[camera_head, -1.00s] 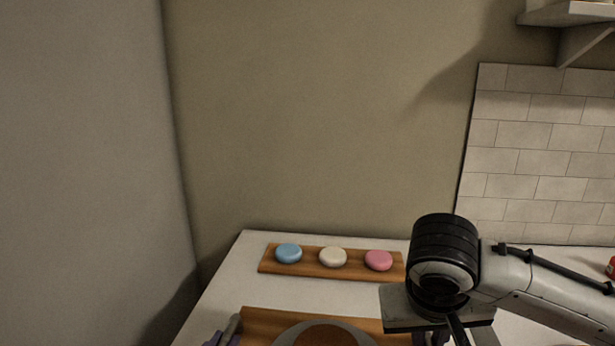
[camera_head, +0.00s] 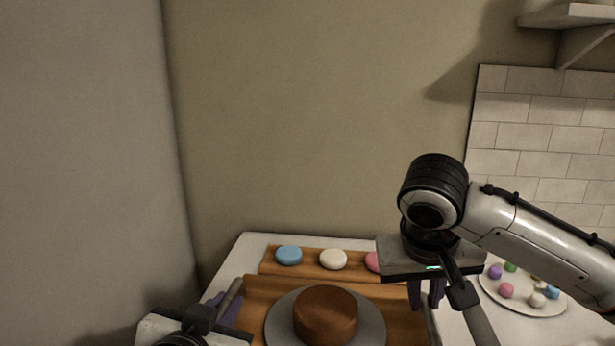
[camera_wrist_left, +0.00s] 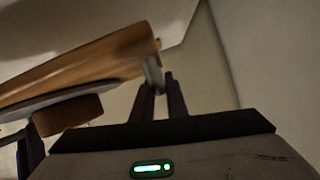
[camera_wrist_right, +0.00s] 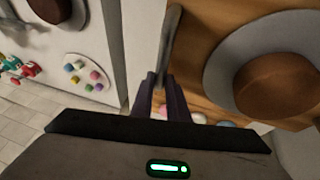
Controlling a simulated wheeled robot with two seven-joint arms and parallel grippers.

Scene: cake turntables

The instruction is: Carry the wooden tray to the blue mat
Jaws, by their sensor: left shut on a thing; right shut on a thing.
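The wooden tray (camera_head: 258,292) is at the bottom of the head view, with a round grey stand (camera_head: 274,328) and a brown cake (camera_head: 326,314) on it. My left gripper (camera_head: 226,304) is shut on the tray's grey left handle, which shows between the fingers in the left wrist view (camera_wrist_left: 153,75). My right gripper (camera_head: 426,290) is shut on the right handle, which shows in the right wrist view (camera_wrist_right: 169,45). The tray looks raised above the white counter. The blue mat is not in view.
A wooden board (camera_head: 313,272) with blue, cream and pink macarons lies behind the tray; the right gripper partly covers it. A white plate (camera_head: 548,309) with several small coloured sweets stands to the right. Walls close off the left and back.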

